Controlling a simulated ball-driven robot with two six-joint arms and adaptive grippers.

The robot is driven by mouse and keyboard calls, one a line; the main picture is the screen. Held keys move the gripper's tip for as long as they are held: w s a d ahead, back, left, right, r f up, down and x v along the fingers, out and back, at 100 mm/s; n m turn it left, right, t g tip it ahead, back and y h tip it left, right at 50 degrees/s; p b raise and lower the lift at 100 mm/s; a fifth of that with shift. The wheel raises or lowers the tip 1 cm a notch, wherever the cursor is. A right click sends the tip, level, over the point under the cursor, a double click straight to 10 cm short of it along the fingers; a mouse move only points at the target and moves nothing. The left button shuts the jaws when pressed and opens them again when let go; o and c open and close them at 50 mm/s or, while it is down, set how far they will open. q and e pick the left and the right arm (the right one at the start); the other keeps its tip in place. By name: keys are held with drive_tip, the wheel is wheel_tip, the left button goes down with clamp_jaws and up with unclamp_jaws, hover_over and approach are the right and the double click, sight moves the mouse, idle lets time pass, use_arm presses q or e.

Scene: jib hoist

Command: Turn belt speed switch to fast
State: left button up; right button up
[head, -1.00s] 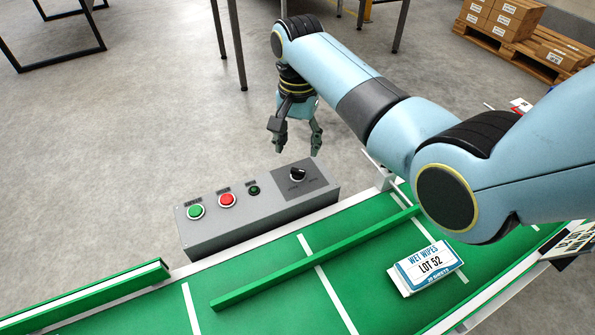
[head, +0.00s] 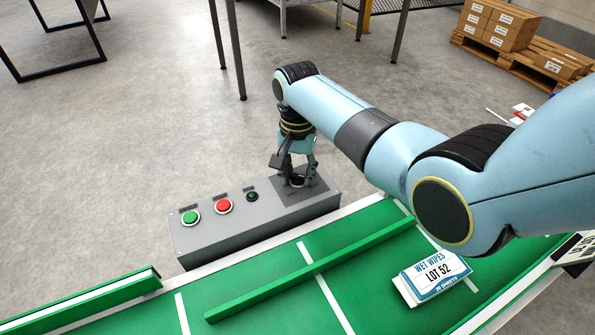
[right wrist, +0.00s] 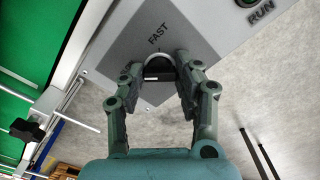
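The belt speed switch is a black rotary knob (right wrist: 160,72) on a dark grey plate (right wrist: 125,58) at the right end of a grey control box (head: 245,233). The word FAST shows on the plate in the right wrist view; I cannot tell which setting the knob points to. My right gripper (head: 299,181) is over the plate, pointing down, and mostly hides the knob in the head view. In the right wrist view its two fingers (right wrist: 160,70) are apart, one on each side of the knob, close to it. Contact is unclear. My left gripper is not in view.
A green button (head: 191,218), a red button (head: 223,206) and a small dark green button (head: 252,196) sit left of the knob. The green conveyor (head: 260,270) runs along the box, with a guide rail (head: 310,270) and a wet wipes pack (head: 433,276) on it.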

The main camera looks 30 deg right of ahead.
drive_tip(key=c, duration=0.5)
drive_tip(key=shift+r+m+p, duration=0.2)
drive_tip(key=shift+m+p, duration=1.1)
drive_tip(key=shift+m, duration=0.1)
drive_tip(key=shift+c, duration=0.2)
drive_tip(key=m+p, duration=0.2)
drive_tip(key=m, duration=0.2)
drive_tip(key=shift+m, duration=0.3)
drive_tip(key=m+p, duration=0.2)
drive_tip(key=m, duration=0.3)
drive_tip(key=shift+f, duration=0.1)
use_arm(q)
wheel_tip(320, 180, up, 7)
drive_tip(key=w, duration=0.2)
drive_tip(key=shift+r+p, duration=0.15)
drive_tip(key=shift+p, duration=0.2)
use_arm(e)
drive_tip(key=m, duration=0.5)
drive_tip(key=shift+f, duration=0.1)
drive_tip(key=shift+m, duration=0.4)
drive_tip(key=o, duration=1.1)
drive_tip(key=shift+o, duration=0.2)
